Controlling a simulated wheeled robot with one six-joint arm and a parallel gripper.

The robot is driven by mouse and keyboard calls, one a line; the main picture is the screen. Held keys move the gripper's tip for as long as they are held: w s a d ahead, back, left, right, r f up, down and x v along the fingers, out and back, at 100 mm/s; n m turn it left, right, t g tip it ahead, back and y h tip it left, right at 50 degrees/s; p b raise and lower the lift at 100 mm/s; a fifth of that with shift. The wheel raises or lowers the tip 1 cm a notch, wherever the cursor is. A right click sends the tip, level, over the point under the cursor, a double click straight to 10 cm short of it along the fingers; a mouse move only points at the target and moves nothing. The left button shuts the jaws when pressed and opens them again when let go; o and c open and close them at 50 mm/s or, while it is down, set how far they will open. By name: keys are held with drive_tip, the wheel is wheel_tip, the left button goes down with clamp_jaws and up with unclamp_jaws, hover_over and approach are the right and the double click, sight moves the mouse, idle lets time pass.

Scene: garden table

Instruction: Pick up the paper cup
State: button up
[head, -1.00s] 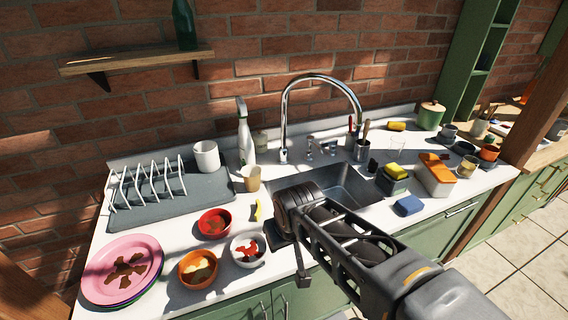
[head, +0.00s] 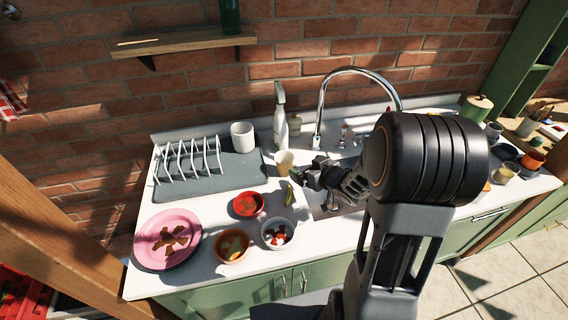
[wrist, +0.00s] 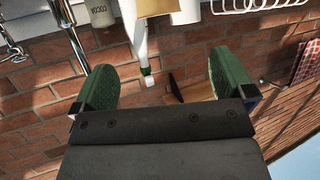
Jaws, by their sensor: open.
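The paper cup (head: 284,162) is tan and stands upright on the white counter, left of the sink, in the head view. My gripper (head: 308,175) is just to the right of it, partly hidden behind my own arm. In the wrist view the picture is upside down, and the cup (wrist: 156,7) shows only in part at the top edge. My gripper's green-padded fingers (wrist: 164,80) are wide apart with nothing between them. The cup appears ahead of the fingers, not between them.
A white spray bottle (head: 279,125) and a white mug (head: 242,135) stand behind the cup. A red bowl (head: 248,205), an orange bowl (head: 232,246) and a white bowl (head: 277,234) sit in front. The tall faucet (head: 320,110) rises behind my gripper.

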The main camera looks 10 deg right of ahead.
approach(280, 155)
drive_tip(key=shift+p+x, duration=0.95)
drive_tip(key=shift+x, duration=1.95)
drive_tip(key=shift+c, duration=0.3)
drive_tip(key=c, duration=0.8)
drive_tip(key=shift+r, duration=0.1)
